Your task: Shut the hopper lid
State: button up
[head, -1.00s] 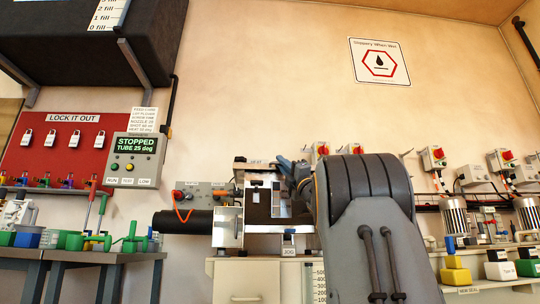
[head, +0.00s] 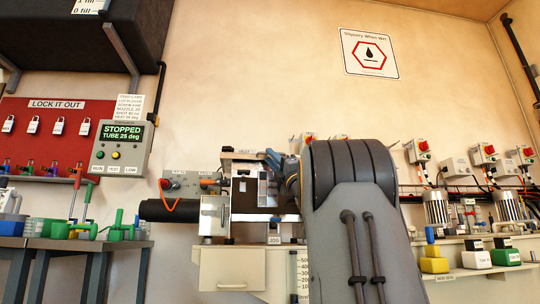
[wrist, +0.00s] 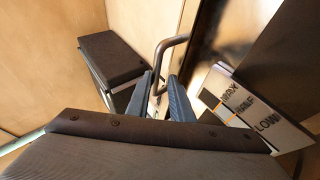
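In the wrist view, a bent bronze handle (wrist: 168,48) stands beside a tall dark panel (wrist: 212,40), which looks like the raised hopper lid; I cannot tell this for sure. My gripper (wrist: 160,98) has two blue fingers spread apart, one on each side of the handle's lower end. I cannot tell whether they touch it. A white level label reading MAX, HALF, LOW (wrist: 250,110) is at right. In the head view, the machine with the dark hopper (head: 244,194) is at the centre. My gripper (head: 272,158) is at its upper right, and my arm hides its right side.
A dark-topped box (wrist: 110,57) stands left of the fingers in the wrist view. In the head view, a control box (head: 121,148) reads STOPPED, TUBE 25 deg. A black horizontal tube (head: 168,211) sticks out left of the machine. A shelf with motors (head: 437,211) is at right.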

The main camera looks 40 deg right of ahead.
jog(key=p+v, duration=0.1)
jog(key=v, duration=0.5)
jog(key=shift+s, duration=0.2)
jog(key=shift+a+r, duration=0.1)
jog(key=shift+r, duration=0.05)
